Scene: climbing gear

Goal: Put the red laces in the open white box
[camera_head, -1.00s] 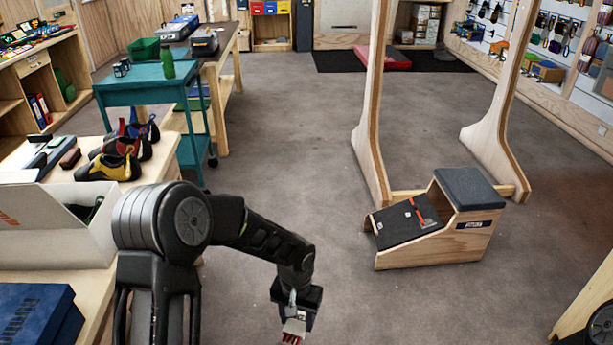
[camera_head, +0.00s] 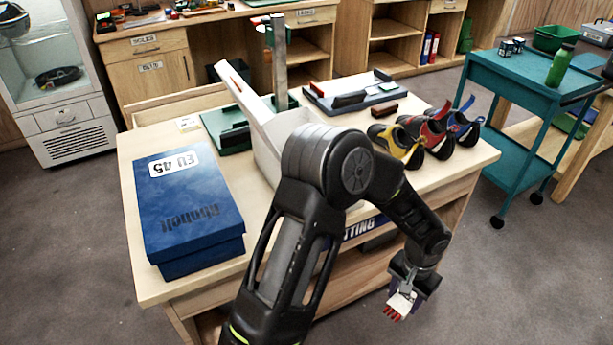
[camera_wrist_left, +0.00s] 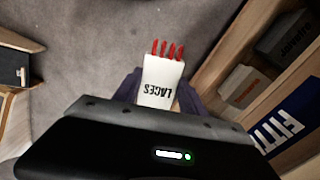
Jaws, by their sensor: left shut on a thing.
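My left gripper (camera_head: 404,290) is shut on the red laces (camera_head: 393,312), held by their white wrapper in front of the bench, above the floor. In the left wrist view the wrapper (camera_wrist_left: 158,82) reads LACES, with red lace ends (camera_wrist_left: 167,49) sticking out at its far end. The open white box (camera_head: 268,148) stands on the wooden bench (camera_head: 142,215) behind my left arm, its lid raised. My arm hides much of the box, and its inside is mostly out of sight. My right gripper is not in view.
A closed blue shoe box (camera_head: 187,210) lies at the bench's left. Yellow, red and blue climbing shoes (camera_head: 430,135) stand right of the white box. A grey tray (camera_head: 352,95) lies behind. A teal cart (camera_head: 515,90) stands at the right, with open floor before it.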

